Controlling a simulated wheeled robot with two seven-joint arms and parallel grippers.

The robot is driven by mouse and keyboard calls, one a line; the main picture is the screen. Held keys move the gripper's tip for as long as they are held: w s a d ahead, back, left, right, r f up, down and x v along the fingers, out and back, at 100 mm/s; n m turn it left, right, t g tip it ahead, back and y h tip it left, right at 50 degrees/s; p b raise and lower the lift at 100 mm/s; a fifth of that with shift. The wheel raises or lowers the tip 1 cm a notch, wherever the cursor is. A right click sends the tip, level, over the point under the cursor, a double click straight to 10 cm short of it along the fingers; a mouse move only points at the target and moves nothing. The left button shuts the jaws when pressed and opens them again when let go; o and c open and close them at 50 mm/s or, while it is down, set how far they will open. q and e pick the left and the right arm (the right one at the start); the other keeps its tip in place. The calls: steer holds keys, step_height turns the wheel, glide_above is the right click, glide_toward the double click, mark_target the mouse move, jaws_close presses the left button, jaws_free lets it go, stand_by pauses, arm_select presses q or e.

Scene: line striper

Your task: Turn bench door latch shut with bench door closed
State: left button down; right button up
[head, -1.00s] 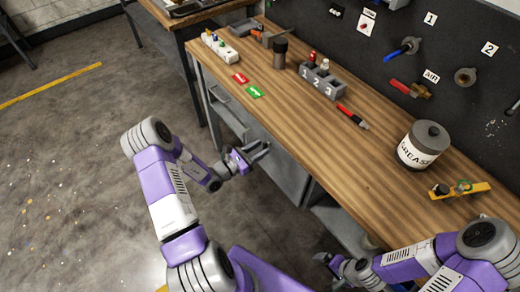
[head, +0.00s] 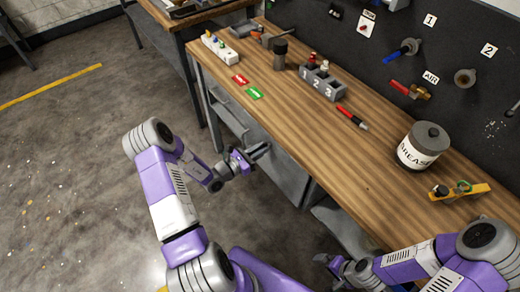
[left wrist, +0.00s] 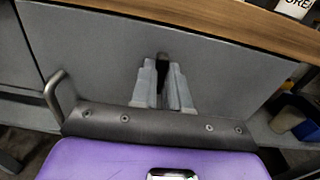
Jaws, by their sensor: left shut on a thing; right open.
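The bench door (head: 284,172) is a grey panel under the wooden bench top, and it fills the middle of the left wrist view (left wrist: 100,65). It looks about flush with the bench front there. The latch (left wrist: 162,62) is a small dark piece on the door. My left gripper (head: 262,150) is at the door front. In the left wrist view its fingers (left wrist: 162,88) are shut on the latch, which stands about upright between them and is mostly hidden. My right gripper (head: 334,264) is open and empty, low at the bench's front right.
A curved grey bar (left wrist: 53,92) stands left of the fingers. An open shelf with bins (left wrist: 290,118) lies right of the door. Floor at left is clear.

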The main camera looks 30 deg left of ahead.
arm_select(q)
steer(key=shift+a+f+n+p, duration=0.15)
steer(key=shift+n+p, duration=1.7)
steer(key=shift+n, duration=2.6)
steer(key=shift+a+f+n+p, duration=0.15)
steer(key=shift+n+p, duration=1.7)
steer(key=shift+n, duration=2.6)
steer(key=shift+d, duration=0.1)
steer(key=c, duration=1.1)
jaws_free()
steer(key=v, duration=0.7)
steer(key=shift+s, duration=0.2)
